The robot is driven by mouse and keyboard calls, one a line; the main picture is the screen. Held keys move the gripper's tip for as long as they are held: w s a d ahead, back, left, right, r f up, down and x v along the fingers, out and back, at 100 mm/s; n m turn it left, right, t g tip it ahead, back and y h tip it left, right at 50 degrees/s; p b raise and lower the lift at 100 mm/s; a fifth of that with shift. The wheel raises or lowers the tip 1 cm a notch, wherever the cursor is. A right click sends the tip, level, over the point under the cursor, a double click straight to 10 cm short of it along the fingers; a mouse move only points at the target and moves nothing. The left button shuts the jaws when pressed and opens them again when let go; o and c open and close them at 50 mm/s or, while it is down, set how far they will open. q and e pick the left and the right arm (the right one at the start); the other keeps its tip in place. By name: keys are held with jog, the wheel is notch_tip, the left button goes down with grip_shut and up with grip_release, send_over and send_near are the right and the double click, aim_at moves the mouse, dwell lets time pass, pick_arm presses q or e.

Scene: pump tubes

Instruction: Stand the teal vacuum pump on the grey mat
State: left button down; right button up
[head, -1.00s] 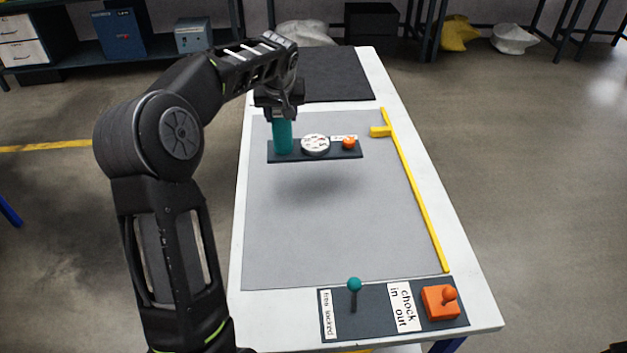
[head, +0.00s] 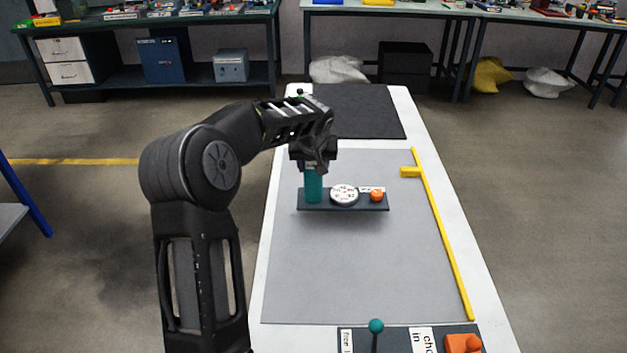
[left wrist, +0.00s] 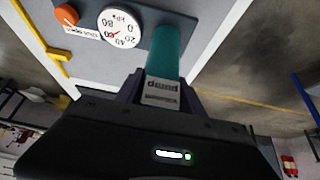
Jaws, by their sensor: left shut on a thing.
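The teal vacuum pump (head: 313,188) is an upright teal cylinder on a dark base plate, with a round white gauge (head: 344,195) and an orange knob (head: 376,196) beside it. My left gripper (head: 313,166) is shut on the top of the teal cylinder from above. The pump also shows in the left wrist view (left wrist: 168,52), with a label reading "pump" between the fingers. The grey mat (head: 340,270) lies below it. A shadow shows just below the plate; I cannot tell whether the plate touches the mat. My right gripper is not in view.
A yellow bar (head: 440,235) with a short side piece runs along the mat's right edge. A dark mat (head: 360,108) lies at the table's far end. A dark lever panel (head: 395,342) stands at the near edge. The mat's middle is clear.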

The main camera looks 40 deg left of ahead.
aim_at(313, 179)
pick_arm(q)
jog(key=shift+f, duration=2.4)
jog(key=shift+f, duration=0.15)
jog(key=c, duration=0.7)
grip_release()
jog(key=shift+s+d+r, duration=0.1)
jog(key=shift+r, duration=0.2)
jog(key=b+v, duration=0.1)
jog(key=v, duration=1)
jog(key=shift+s+d+r, duration=0.1)
jog(key=shift+d+r, duration=0.05)
jog(key=shift+r, duration=0.1)
jog(key=shift+r, duration=0.1)
